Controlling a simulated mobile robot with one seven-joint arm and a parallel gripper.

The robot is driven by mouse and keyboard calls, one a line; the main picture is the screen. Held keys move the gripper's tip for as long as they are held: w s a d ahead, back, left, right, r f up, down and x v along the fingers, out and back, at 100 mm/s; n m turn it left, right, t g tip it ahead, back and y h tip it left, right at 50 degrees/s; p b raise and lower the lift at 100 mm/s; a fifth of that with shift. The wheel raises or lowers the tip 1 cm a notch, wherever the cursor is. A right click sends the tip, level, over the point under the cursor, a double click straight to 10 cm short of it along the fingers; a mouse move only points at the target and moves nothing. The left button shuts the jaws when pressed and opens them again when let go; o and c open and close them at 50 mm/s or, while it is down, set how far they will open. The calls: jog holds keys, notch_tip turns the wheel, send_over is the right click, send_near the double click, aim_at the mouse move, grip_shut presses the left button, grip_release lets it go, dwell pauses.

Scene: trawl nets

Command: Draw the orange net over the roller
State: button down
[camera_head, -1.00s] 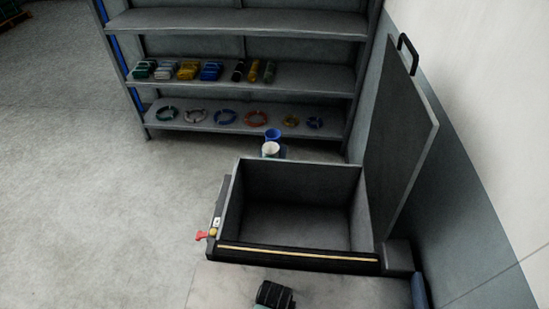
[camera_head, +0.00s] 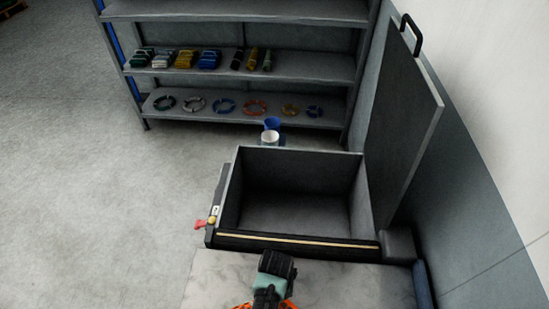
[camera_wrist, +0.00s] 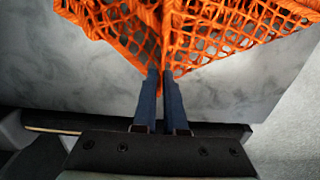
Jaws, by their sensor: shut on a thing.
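The orange net (camera_wrist: 238,28) fills the top of the wrist view, its mesh gathered to a point between my fingertips. In the head view only small orange bits of the net (camera_head: 290,304) show at the bottom edge, beside my gripper; the rest is out of frame or hidden. My gripper (camera_wrist: 160,85) is shut on the net's edge, above the pale marbled surface. A dark bar with a yellow strip (camera_head: 300,241), which seems to be the roller, runs along the near edge of the open grey box. My gripper is on the near side of this bar, with no net over it.
The open grey box (camera_head: 302,158) has a raised lid (camera_head: 400,130) on its right. A red lever (camera_head: 200,225) sticks out at its left. Shelving (camera_head: 240,115) with rings and small packs stands behind. The marbled surface (camera_head: 350,285) is clear at right.

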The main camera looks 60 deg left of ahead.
jog(key=w+a+b, duration=0.2)
jog(key=a, duration=0.1)
jog(key=w+a+b, duration=0.1)
jog(key=w, duration=0.1)
jog(key=shift+a+f+b, duration=0.25)
jog(key=shift+a+b, duration=0.05)
jog(key=shift+b, duration=0.1)
jog(key=shift+w+a+r, duration=0.15)
jog(key=shift+w+a, duration=0.15)
jog(key=shift+a, duration=0.1)
jog(key=w+a+b, duration=0.2)
jog(key=b, duration=0.1)
jog(key=w+a+b, duration=0.2)
jog(key=b, duration=0.1)
jog(key=w+a+b, duration=0.2)
jog(key=a+b, duration=0.1)
jog(key=b, duration=0.1)
jog(key=shift+f, duration=0.25)
jog(key=shift+w+a+r+b, duration=0.25)
jog(key=shift+w+a+b, duration=0.25)
jog(key=shift+b, duration=0.25)
jog(key=shift+a+r, duration=0.1)
jog(key=shift+r, duration=0.1)
